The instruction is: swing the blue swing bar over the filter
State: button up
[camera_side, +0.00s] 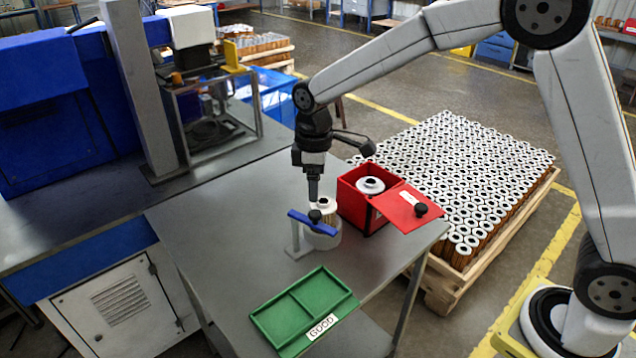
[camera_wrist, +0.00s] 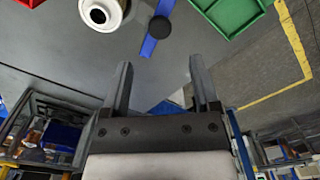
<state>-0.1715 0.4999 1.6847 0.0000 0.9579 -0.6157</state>
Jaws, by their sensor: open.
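The blue swing bar (camera_side: 299,217) sits on a grey post with a black knob (camera_side: 315,216) near its middle. In the wrist view the blue bar (camera_wrist: 149,47) and its knob (camera_wrist: 160,27) lie beside the filter, not across it. The white-topped filter (camera_side: 326,203) stands upright in a pale, clear-looking holder (camera_side: 326,240), partly hidden by the bar in the side view; the wrist view shows its top ring (camera_wrist: 100,13). My gripper (camera_side: 314,199) points down close to the knob and filter. Its two fingers (camera_wrist: 160,68) are apart with nothing between them.
A red box (camera_side: 354,208) holding another filter (camera_side: 370,185) stands right of the holder, its red lid (camera_side: 405,204) tilted open. A green two-part tray (camera_side: 283,315) labelled GOOD lies in front. The grey table (camera_side: 215,240) is clear to the left.

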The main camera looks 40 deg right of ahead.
aim_at(315, 213)
jog(key=shift+f, duration=3.6)
grip_shut()
